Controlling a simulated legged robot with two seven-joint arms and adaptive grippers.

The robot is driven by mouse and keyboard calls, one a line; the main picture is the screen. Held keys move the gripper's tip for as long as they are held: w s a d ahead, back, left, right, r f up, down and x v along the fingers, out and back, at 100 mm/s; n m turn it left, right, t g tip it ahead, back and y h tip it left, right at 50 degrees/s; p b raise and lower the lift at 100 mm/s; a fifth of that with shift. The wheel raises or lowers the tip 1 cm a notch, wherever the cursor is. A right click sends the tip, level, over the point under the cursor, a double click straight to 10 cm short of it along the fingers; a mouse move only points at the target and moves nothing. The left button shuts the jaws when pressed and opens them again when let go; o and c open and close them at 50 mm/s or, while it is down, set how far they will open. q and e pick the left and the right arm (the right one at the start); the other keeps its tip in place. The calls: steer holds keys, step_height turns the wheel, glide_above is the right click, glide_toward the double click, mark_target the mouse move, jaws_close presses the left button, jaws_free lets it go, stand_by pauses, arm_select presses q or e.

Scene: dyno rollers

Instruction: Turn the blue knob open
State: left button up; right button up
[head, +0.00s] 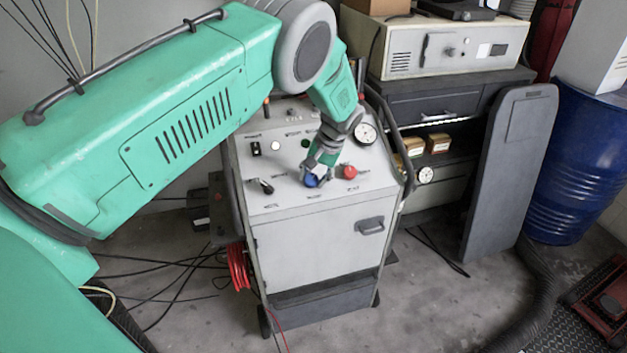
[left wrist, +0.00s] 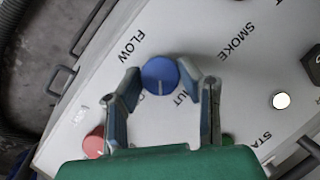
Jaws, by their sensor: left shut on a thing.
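The blue knob (head: 311,181) is on the sloping top panel of the grey machine (head: 315,240). In the left wrist view the blue knob (left wrist: 160,74) has a pale pointer line aimed toward the bottom of the picture. The word FLOW is printed beside it, and a label ending in HUT is partly covered. My left gripper (head: 317,172) reaches down onto the panel at the knob. In the left wrist view my left gripper (left wrist: 162,80) has its fingers on opposite sides of the knob, shut on it. My right gripper is not in view.
A red knob (head: 349,172) stands right of the blue one. A black switch lever (head: 266,186) is at the left and a round gauge (head: 365,133) at the back right. Side rails edge the panel. A blue drum (head: 580,165) and grey board (head: 508,170) stand at the right.

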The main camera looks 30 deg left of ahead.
arm_select(q)
steer(key=shift+s+d+f, duration=0.1)
steer(key=shift+f, duration=0.1)
stand_by(0.8)
steer(key=o, duration=1.1)
steer(key=shift+o, duration=0.2)
steer(key=shift+r, duration=0.15)
steer(key=v, duration=1.1)
steer(key=shift+r, duration=0.2)
